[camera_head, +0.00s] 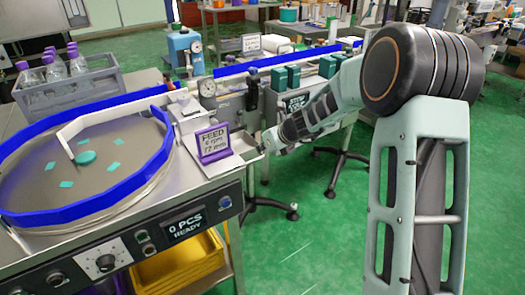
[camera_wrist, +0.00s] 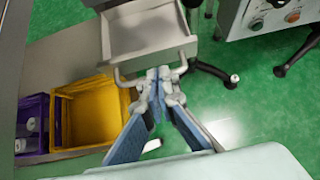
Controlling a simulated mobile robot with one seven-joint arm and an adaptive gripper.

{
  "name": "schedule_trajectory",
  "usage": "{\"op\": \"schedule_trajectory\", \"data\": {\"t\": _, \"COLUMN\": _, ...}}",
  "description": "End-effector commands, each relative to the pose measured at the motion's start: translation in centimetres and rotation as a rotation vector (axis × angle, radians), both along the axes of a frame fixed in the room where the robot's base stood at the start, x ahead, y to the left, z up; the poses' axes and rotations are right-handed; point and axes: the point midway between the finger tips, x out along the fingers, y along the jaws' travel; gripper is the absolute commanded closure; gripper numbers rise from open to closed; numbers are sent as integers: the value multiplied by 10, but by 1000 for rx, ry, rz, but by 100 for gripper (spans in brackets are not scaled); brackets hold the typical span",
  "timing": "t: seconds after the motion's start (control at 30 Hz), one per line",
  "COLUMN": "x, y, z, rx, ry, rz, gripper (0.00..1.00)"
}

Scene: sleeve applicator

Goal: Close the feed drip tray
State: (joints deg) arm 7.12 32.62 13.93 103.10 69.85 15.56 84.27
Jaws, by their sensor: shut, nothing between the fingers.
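The feed drip tray (camera_head: 232,167) is a shallow grey metal drawer below the purple FEED sign (camera_head: 213,143). It sticks out from the machine's right end. In the wrist view the tray (camera_wrist: 145,40) fills the top middle, with its front wall and a bar handle (camera_wrist: 122,80) facing me. My gripper (camera_wrist: 161,74) is shut, with its fingertips at the middle of the handle; I cannot tell whether they touch it. In the head view my gripper (camera_head: 270,142) is at the tray's outer end.
A round feed table with a blue rim (camera_head: 90,208) fills the left. A yellow bin (camera_wrist: 90,112) and a purple bin (camera_wrist: 33,122) sit below the machine. A wheeled stand foot (camera_head: 272,205) is on the floor nearby. Green floor (camera_head: 290,255) is open to the right.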

Motion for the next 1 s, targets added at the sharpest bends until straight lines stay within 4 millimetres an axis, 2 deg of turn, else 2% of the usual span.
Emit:
{"op": "schedule_trajectory", "data": {"t": 0.03, "x": 5, "y": 5, "z": -10, "rx": 1, "ry": 2, "rz": 3, "gripper": 100}}
{"op": "schedule_trajectory", "data": {"t": 0.13, "x": 16, "y": 12, "z": -24, "rx": 1, "ry": 3, "rz": 2, "gripper": 100}}
{"op": "schedule_trajectory", "data": {"t": 0.4, "x": 38, "y": 26, "z": -47, "rx": -2, "ry": 0, "rz": 3, "gripper": 100}}
{"op": "schedule_trajectory", "data": {"t": 1.0, "x": 46, "y": 31, "z": -51, "rx": -1, "ry": -1, "rz": 3, "gripper": 100}}
